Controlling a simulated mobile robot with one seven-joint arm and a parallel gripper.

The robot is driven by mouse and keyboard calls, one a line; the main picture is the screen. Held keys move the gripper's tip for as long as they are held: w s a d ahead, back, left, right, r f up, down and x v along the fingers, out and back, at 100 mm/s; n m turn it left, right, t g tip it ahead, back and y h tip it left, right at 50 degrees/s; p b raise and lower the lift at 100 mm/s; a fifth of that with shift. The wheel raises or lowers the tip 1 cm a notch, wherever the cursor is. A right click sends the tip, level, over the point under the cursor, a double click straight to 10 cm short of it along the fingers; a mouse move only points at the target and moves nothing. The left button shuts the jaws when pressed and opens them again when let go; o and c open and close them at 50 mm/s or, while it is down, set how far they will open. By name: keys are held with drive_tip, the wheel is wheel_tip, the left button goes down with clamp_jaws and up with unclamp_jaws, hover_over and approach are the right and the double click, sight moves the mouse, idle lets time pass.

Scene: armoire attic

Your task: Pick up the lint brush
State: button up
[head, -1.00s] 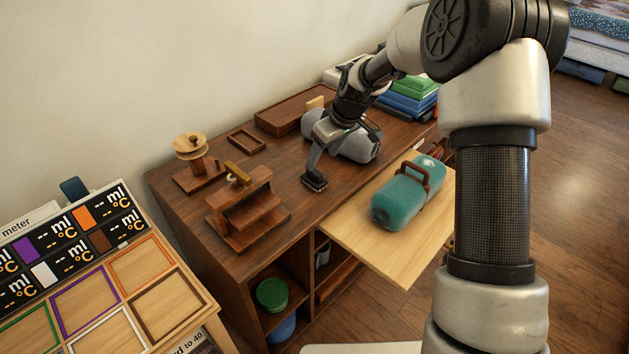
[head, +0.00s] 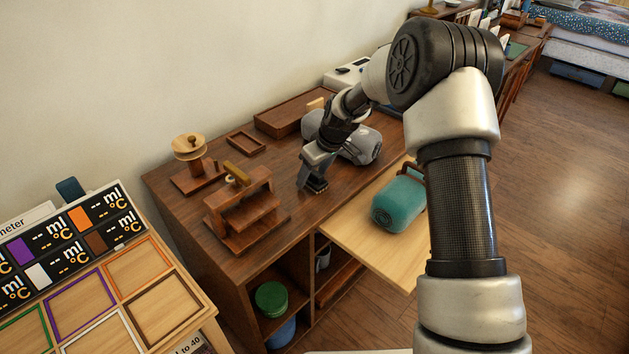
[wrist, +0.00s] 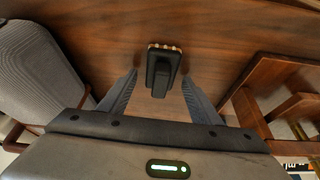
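The lint brush, small and black with a row of tan bristles at one end, lies on the brown desktop. It shows between my fingers in the wrist view (wrist: 163,70) and near the desk's front edge in the head view (head: 317,185). My gripper (wrist: 159,82) is open, with one finger on each side of the brush and a visible gap at both sides. In the head view my gripper (head: 310,172) points down at the brush and partly covers it. I cannot tell how far the fingertips are above the desktop.
A grey ribbed cylinder (wrist: 38,70) lies close to my left finger. A wooden stand (wrist: 265,95) is close on the right. A teal canister (head: 399,200) lies on the pulled-out board (head: 355,238). Desktop beyond the brush is bare.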

sight(313, 171)
drive_tip(key=c, duration=1.1)
drive_tip(key=shift+r, duration=0.1)
drive_tip(key=shift+c, duration=0.2)
wheel_tip(313, 171, up, 10)
drive_tip(key=shift+f+p, duration=0.1)
drive_tip(key=shift+p, duration=0.9)
